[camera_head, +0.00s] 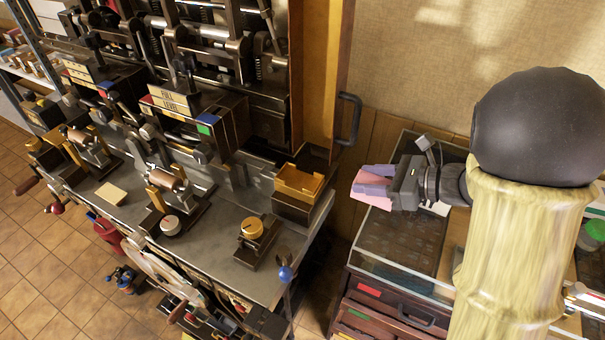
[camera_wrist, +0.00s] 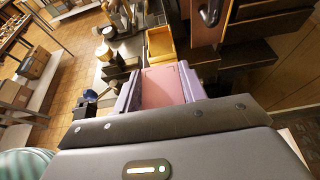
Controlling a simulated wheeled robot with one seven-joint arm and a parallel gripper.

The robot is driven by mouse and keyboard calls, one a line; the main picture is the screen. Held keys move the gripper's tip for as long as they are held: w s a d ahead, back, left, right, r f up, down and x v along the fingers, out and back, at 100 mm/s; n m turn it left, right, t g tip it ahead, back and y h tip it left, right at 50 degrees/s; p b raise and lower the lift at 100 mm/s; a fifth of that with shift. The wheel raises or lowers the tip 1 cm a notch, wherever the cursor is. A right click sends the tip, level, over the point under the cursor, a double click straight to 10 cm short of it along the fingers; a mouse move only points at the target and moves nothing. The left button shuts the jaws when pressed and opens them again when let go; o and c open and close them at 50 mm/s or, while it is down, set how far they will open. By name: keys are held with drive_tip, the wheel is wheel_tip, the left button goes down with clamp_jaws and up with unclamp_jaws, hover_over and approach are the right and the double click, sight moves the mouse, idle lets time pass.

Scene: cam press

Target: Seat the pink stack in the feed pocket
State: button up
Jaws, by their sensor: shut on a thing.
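My gripper (camera_head: 366,188) is shut on the pink stack (camera_head: 370,187), held level in the air to the right of the bench. In the wrist view the pink stack (camera_wrist: 163,87) lies between the two lavender fingers, its broad face showing. An orange-yellow open-topped box (camera_head: 299,182), which looks like the feed pocket, sits on a dark block at the bench's right end. It also shows in the wrist view (camera_wrist: 160,42), just beyond the stack. A clear gap separates stack and box in the head view. The box's inside is only partly visible.
A dark door handle (camera_head: 347,118) juts out behind the box. A glass-topped cabinet (camera_head: 400,262) is below my gripper. The press (camera_head: 215,45) rises behind the bench.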

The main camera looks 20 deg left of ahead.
drive_tip(key=shift+s, duration=0.15)
drive_tip(key=p, duration=0.8)
hover_over(294, 178)
drive_tip(key=d, duration=0.1)
drive_tip(key=shift+s+d, duration=0.1)
drive_tip(key=shift+d, duration=0.05)
drive_tip(key=shift+a+p, duration=0.65)
drive_tip(key=shift+a, duration=0.05)
wheel_tip(294, 178, down, 3)
drive_tip(key=shift+r+p, duration=0.1)
drive_tip(key=shift+p, duration=0.75)
drive_tip(key=shift+f, duration=0.35)
drive_tip(key=shift+f, duration=0.15)
